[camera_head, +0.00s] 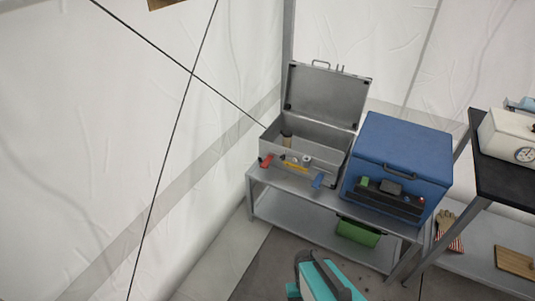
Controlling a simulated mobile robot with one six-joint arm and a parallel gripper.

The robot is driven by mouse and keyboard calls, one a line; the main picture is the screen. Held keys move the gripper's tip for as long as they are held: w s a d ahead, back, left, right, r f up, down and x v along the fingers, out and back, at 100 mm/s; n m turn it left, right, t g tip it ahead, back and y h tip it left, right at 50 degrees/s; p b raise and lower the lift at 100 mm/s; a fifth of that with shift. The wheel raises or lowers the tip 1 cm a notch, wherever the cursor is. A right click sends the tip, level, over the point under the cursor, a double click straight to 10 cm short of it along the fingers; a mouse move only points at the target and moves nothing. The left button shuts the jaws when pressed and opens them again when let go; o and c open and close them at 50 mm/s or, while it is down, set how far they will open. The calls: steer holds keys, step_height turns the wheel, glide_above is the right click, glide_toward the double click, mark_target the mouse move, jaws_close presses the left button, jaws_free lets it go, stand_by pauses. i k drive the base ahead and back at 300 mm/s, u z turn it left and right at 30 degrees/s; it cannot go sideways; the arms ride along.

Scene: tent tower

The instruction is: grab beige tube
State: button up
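A small beige upright tube (287,140) with a darker top appears inside the open grey metal case (328,138), near its left back corner. It is small in this view, and its lower part is partly hidden by the case and the things in it. My gripper is not clearly in view. Teal and dark grey parts of my own body show at the bottom middle, well in front of and below the case. Nothing of mine touches the tube.
The case stands on a metal shelf table (283,183), its lid up at the back. Near its front are a red object (267,161), a yellow object (295,167) and a blue object (318,181). A blue box (405,145) stands right. A green container (357,233) sits below.

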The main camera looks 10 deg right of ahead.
mark_target(286, 142)
steer(key=u, duration=0.2)
steer(key=k, duration=0.75)
steer(key=u, duration=0.05)
steer(key=i, duration=1.2)
steer(key=u, duration=0.8)
steer(key=i, duration=0.8)
steer(key=u, duration=0.2)
